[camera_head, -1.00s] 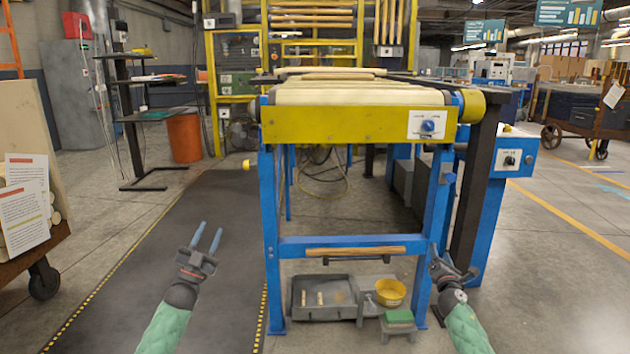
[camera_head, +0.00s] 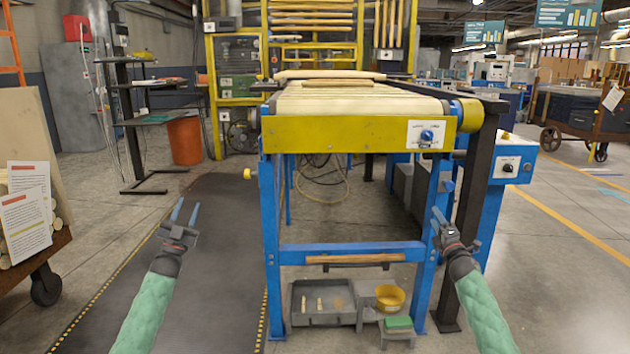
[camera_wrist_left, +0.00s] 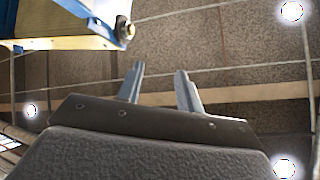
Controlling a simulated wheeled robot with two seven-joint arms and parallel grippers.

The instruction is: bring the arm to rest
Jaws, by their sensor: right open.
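My left gripper (camera_head: 186,205) is raised over the dark floor mat, to the left of the blue and yellow conveyor (camera_head: 350,135). Its two blue-grey fingers stand apart with nothing between them. The left wrist view shows the same open fingers (camera_wrist_left: 160,80) against what looks like the ceiling, with a blue and yellow structure at the upper left. My right gripper (camera_head: 440,218) is in front of the conveyor's right leg. Its fingers are small and partly merge with the blue frame, and I see nothing held in it.
The conveyor carries several pale wood pieces (camera_head: 360,103). Under it are a grey tray (camera_head: 322,319), a yellow bowl (camera_head: 390,297) and a green block (camera_head: 398,322). A cart with signs (camera_head: 25,220) stands at the left. The dark mat (camera_head: 215,260) is clear.

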